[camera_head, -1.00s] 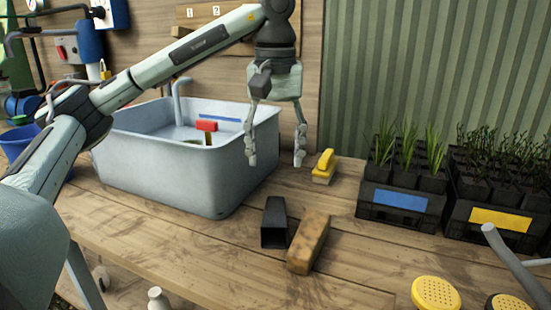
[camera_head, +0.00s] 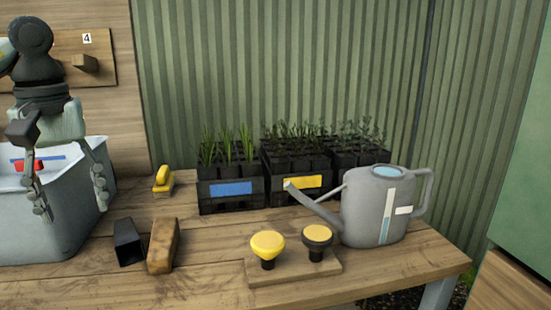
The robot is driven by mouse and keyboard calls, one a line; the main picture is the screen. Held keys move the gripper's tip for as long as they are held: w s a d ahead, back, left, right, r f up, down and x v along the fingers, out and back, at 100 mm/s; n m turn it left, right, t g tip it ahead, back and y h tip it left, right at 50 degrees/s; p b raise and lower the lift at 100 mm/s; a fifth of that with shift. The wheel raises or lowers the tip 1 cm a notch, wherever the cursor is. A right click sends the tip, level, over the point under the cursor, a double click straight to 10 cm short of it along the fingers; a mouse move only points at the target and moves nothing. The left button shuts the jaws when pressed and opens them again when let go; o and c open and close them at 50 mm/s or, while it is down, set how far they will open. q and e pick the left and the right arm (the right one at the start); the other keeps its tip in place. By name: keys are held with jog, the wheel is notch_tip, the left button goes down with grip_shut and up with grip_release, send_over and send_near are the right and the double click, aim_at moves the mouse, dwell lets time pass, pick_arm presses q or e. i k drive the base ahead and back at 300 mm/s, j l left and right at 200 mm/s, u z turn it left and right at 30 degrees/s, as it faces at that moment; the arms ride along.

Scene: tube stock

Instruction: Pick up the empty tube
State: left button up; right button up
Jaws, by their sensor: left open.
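A black, square, hollow tube (camera_head: 128,242) lies on the wooden bench, its open end facing me and looking empty. A brown, worn block or filled tube (camera_head: 163,246) lies close beside it on the right. My left gripper (camera_head: 74,212) hangs at the left of the picture in front of the grey basin, fingers pointing down, open and with nothing between them. It is to the left of the black tube and apart from it. My right gripper does not show.
The grey basin (camera_head: 45,230) stands at the left. A yellow brush (camera_head: 163,181) lies behind the tube. Crates of seedlings with a blue label (camera_head: 231,189) and a yellow label (camera_head: 303,182) stand at the back. A watering can (camera_head: 375,213) and two sprinkler roses (camera_head: 268,244) are at the right.

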aim_at(129, 246)
jog(key=k, duration=1.15)
